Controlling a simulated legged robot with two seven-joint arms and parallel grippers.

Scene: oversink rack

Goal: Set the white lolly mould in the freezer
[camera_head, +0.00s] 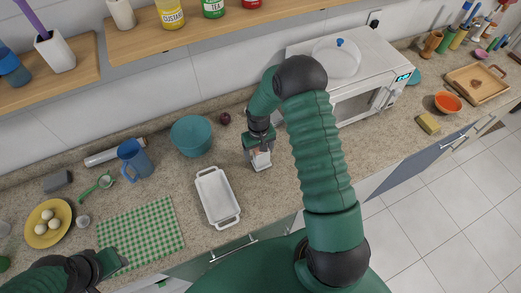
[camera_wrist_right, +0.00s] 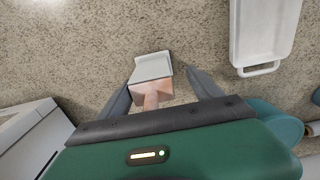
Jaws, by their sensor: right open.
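The white lolly mould (camera_head: 261,161) is on the counter in the middle of the head view, partly hidden by my right gripper. In the right wrist view the mould (camera_wrist_right: 152,68) shows a pale grey-white top and a pinkish lower part. My right gripper (camera_head: 257,148) is over the mould. In the right wrist view the open fingers of my right gripper (camera_wrist_right: 158,87) stand on either side of it, with gaps visible. My left gripper (camera_head: 112,262) is at the lower left, by the checked cloth; its jaws are unclear. I cannot make out a freezer.
A white baking dish (camera_head: 217,198) lies left of the mould. A teal bowl (camera_head: 192,135) and a blue jug (camera_head: 134,158) stand farther left. A white microwave (camera_head: 370,62) stands at the back right. A green checked cloth (camera_head: 142,232) lies at the front left.

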